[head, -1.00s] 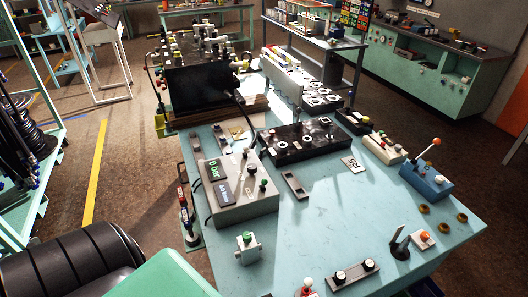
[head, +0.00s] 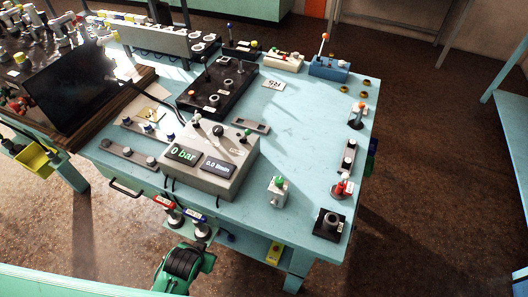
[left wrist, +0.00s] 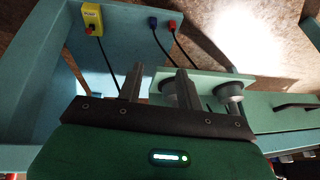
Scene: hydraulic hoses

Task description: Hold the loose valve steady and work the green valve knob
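The loose valve (head: 277,192) is a small pale grey block with a green knob (head: 278,181) on top. It stands upright near the front of the blue bench top (head: 310,130), right of the grey gauge box, with no gripper touching it. My left gripper (left wrist: 159,72) shows in the left wrist view with its two dark fingers apart and nothing between them. It is low by a pale green shelf with grey round fittings, away from the valve. A green and black part of my left arm (head: 182,265) shows below the bench's front edge. My right gripper is in neither view.
The gauge box (head: 212,155) reads 0 bar. A black socket block (head: 329,225) and a red-based fitting (head: 342,189) stand right of the valve. Hose fittings (head: 172,213) hang at the front edge. A yellow box (left wrist: 92,18) is in the left wrist view.

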